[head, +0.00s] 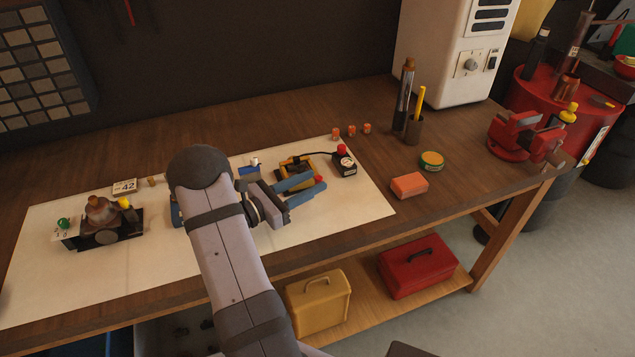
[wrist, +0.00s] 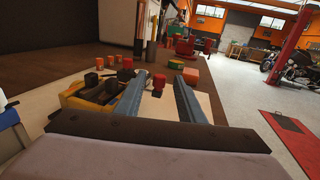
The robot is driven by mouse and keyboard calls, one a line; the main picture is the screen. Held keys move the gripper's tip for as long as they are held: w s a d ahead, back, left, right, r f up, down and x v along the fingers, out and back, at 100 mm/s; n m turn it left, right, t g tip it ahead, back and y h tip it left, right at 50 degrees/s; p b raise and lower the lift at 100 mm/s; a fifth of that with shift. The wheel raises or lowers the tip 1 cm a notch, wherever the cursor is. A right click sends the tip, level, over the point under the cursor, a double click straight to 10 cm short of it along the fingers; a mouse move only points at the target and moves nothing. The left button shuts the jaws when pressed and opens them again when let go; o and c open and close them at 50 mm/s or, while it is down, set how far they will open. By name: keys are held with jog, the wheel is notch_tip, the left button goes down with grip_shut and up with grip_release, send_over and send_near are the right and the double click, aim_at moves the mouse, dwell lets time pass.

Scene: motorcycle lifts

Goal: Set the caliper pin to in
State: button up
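My gripper (head: 318,180) has two blue fingers, spread apart over the white mat (head: 376,204). A small red knob (head: 320,178) shows near the fingertips. In the wrist view, a red knob (wrist: 158,80) appears between the tips of my open gripper (wrist: 160,77), with gaps on both sides. I cannot tell whether this knob is the caliper pin or whether a finger touches it. A yellow and black caliper-like device (head: 287,164) sits just behind the fingers; it also shows at left in the wrist view (wrist: 75,101). My arm and fingers hide part of it.
A black box with a red button (head: 345,163) stands beyond the fingertips. A brown-topped fixture (head: 98,216) is on the mat's left.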

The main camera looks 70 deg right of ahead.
jog(key=shift+a, duration=0.15)
jog(key=shift+w, duration=0.1)
jog(key=c, duration=0.7)
jog(key=shift+a+n, duration=0.3)
jog(key=shift+n, duration=0.1)
grip_shut()
jog(key=a+n, duration=0.1)
jog(key=n, duration=0.1)
jog(key=w+a+n+t+h, duration=0.1)
jog(key=a+n, duration=0.1)
jog(key=a+n+t, duration=0.1)
jog(key=a+n, duration=0.1)
jog(key=shift+w+a+r+h, duration=0.2)
jog(key=shift+w+r+h, duration=0.05)
jog(key=shift+h, duration=0.15)
jog(key=a+n, duration=0.2)
jog(key=n, duration=0.2)
jog(key=s+a+n+t, duration=0.1)
jog(key=a+n, duration=0.2)
jog(key=n, duration=0.1)
jog(key=s+a+n+t, duration=0.1)
jog(key=a+n, duration=0.2)
jog(key=n, duration=0.1)
jog(key=shift+s+a+f+n+p, duration=0.2)
jog(key=shift+f+n+p, duration=0.1)
jog(key=shift+n, duration=0.1)
jog(key=shift+s+a+f+n, duration=0.15)
jog(key=shift+s+a+n, duration=0.15)
jog(key=shift+n, duration=0.4)
